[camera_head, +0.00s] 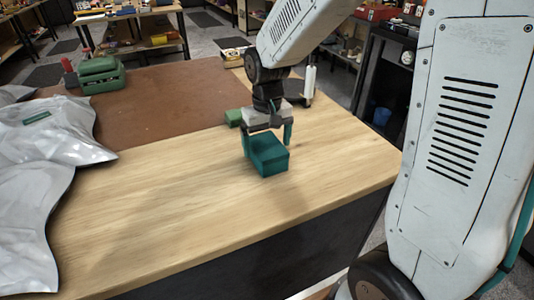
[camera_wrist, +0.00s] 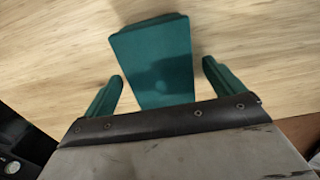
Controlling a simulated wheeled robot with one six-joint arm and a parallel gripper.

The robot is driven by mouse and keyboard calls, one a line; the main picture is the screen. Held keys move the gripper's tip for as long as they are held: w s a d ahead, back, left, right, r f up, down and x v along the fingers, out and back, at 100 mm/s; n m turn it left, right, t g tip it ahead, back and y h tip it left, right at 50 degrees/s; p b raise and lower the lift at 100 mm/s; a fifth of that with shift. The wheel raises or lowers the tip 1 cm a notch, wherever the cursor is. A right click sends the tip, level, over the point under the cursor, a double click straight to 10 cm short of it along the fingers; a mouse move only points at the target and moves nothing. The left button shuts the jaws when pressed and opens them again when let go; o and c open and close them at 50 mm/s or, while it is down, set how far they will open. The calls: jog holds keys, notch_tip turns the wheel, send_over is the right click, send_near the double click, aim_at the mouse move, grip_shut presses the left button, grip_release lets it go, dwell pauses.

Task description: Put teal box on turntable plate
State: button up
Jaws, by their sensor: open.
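The teal box (camera_head: 268,158) sits on the light wooden part of the worktable (camera_head: 180,195), near its right front side. My gripper (camera_head: 267,138) is above the box with its two teal fingers apart, one toward each side of it. In the wrist view the teal box (camera_wrist: 155,60) lies between the open fingers of my gripper (camera_wrist: 163,72), with wood showing in the gaps on both sides. The near end of the box is hidden behind the gripper body.
A small green block (camera_head: 233,117) lies just behind the box. A brown mat (camera_head: 160,105) covers the table's back, with a green case (camera_head: 100,75) on it. Grey crumpled bags (camera_head: 45,140) lie at the left. A white upright cylinder (camera_head: 309,83) stands behind my gripper. The front middle is clear.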

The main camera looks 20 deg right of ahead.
aim_at(267, 145)
notch_tip(267, 145, down, 4)
jog(key=shift+r, duration=0.1)
jog(key=c, duration=1.2)
jog(key=shift+c, duration=0.5)
jog(key=shift+r, duration=0.15)
